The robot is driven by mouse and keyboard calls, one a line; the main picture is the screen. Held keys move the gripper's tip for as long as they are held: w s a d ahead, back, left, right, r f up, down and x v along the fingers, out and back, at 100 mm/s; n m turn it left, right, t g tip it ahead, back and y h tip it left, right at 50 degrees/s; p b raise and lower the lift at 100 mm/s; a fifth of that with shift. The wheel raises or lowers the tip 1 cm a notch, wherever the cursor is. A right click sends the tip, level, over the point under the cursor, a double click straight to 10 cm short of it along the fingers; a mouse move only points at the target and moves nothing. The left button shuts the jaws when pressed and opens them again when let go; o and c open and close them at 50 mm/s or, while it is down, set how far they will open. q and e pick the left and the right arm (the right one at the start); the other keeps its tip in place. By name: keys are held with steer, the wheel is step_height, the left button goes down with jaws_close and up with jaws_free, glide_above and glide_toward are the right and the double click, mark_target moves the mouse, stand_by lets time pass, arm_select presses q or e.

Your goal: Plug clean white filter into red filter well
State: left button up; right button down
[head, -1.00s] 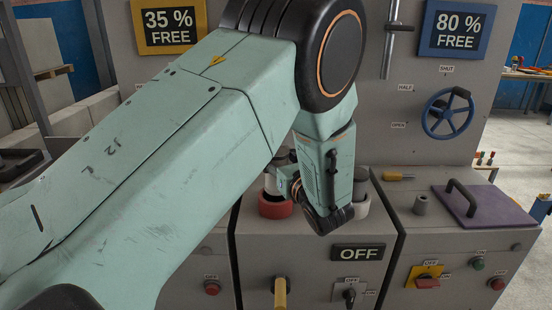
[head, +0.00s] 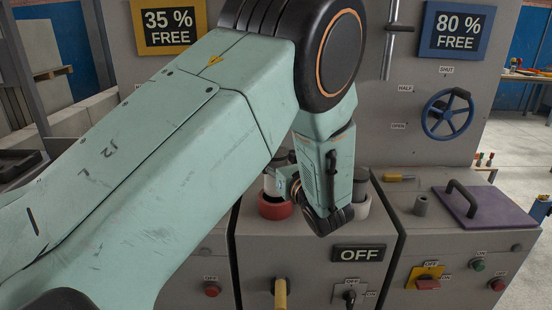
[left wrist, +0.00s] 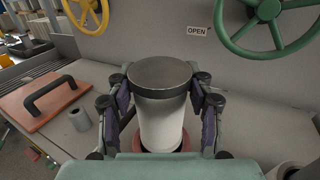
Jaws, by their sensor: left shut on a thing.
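The white filter (left wrist: 162,122) with a dark grey cap stands upright between the fingers of my left gripper (left wrist: 161,96), which is shut on it from both sides. The red filter well (left wrist: 188,140) shows as a red ring around the filter's foot in the left wrist view. In the head view the red well (head: 275,210) is on the cabinet top, with the pale filter (head: 271,184) over it, partly hidden by my arm. I cannot tell how deep the filter sits. My right gripper is not in view.
A white collar (head: 362,205) with a grey top stands on the cabinet, right of my wrist. A purple lid (head: 485,207) with a black handle lies farther right. A blue handwheel (head: 447,114) is on the panel. An OFF display (head: 358,253) is on the cabinet front.

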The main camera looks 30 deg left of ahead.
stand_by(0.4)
arm_select(q)
steer(key=shift+f+b, duration=2.65)
steer(key=shift+f, duration=0.15)
steer(key=o, duration=1.3)
steer(key=shift+o, duration=0.2)
steer(key=shift+r, duration=0.1)
step_height(320, 180, up, 10)
steer(key=shift+f, duration=0.1)
